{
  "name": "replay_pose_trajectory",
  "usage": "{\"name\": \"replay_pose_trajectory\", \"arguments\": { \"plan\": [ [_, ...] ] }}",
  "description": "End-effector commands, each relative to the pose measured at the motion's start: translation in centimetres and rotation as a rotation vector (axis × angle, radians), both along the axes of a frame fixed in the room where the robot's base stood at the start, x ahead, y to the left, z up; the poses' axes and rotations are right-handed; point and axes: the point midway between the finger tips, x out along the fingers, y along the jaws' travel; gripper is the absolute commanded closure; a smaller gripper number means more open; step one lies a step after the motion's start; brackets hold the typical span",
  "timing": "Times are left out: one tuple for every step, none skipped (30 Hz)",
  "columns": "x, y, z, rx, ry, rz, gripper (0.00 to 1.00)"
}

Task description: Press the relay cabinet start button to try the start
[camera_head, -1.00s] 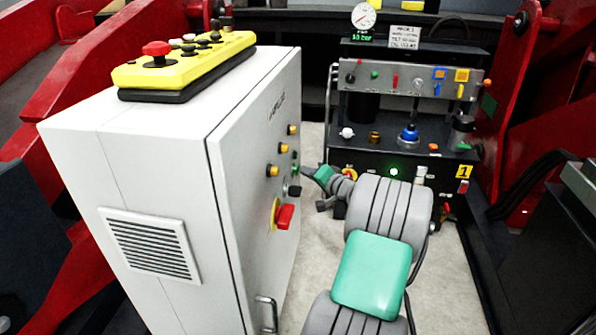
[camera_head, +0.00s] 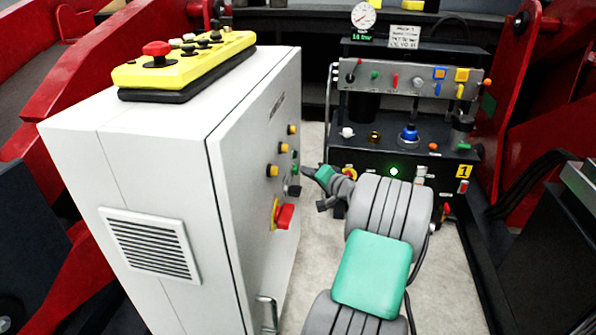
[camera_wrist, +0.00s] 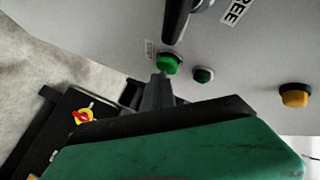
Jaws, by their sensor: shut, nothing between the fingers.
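The grey-white relay cabinet (camera_head: 240,190) stands at the left with its door facing right. A bright green button (camera_wrist: 168,62) is on the door in the wrist view; in the head view the green button (camera_head: 295,169) is partly hidden by my gripper. My gripper (camera_head: 308,172) is shut and empty, its fingertips pointing at the door beside this button. In the wrist view the fingertips (camera_wrist: 160,80) are right at the button's lower edge; I cannot tell whether they touch it. A smaller dark green round part (camera_wrist: 203,75) is to its right.
The door also carries yellow round parts (camera_head: 272,170), a black knob (camera_head: 294,190) and a red handle (camera_head: 285,216). A yellow pendant (camera_head: 185,60) with a red mushroom button lies on top. A panel (camera_head: 410,80) with a gauge stands behind. Red steel arms flank both sides.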

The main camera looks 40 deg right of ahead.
Motion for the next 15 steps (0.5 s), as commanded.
{"name": "replay_pose_trajectory", "arguments": {
  "plan": [
    [-0.3,-0.3,-0.03,-0.001,0.0,-0.002,1.0],
    [-0.45,-0.42,-0.02,-0.001,0.0,-0.002,1.0],
    [-0.6,-0.54,-0.01,-0.001,0.0,-0.002,1.0],
    [-0.7,-0.59,-0.01,-0.001,0.0,-0.002,1.0],
    [-0.76,-0.62,-0.01,0.0,0.0,-0.001,1.0],
    [-0.8,-0.63,-0.01,0.0,-0.001,-0.001,1.0],
    [-0.81,-0.63,0.0,0.0,-0.001,-0.001,1.0],
    [-0.79,-0.63,0.0,0.0,-0.001,-0.001,1.0],
    [-0.79,-0.63,0.0,0.0,-0.001,-0.001,1.0],
    [-0.79,-0.62,0.0,0.0,-0.001,-0.001,1.0],
    [-0.79,-0.63,0.0,0.0,-0.001,-0.001,1.0],
    [-0.79,-0.63,0.0,-0.001,0.0,-0.001,1.0],
    [-0.82,-0.65,0.0,0.0,-0.001,-0.001,1.0],
    [-0.88,-0.71,-0.02,0.0,0.0,-0.001,1.0],
    [-1.05,-0.86,-0.03,0.0,0.0,-0.001,1.0]
  ]
}}
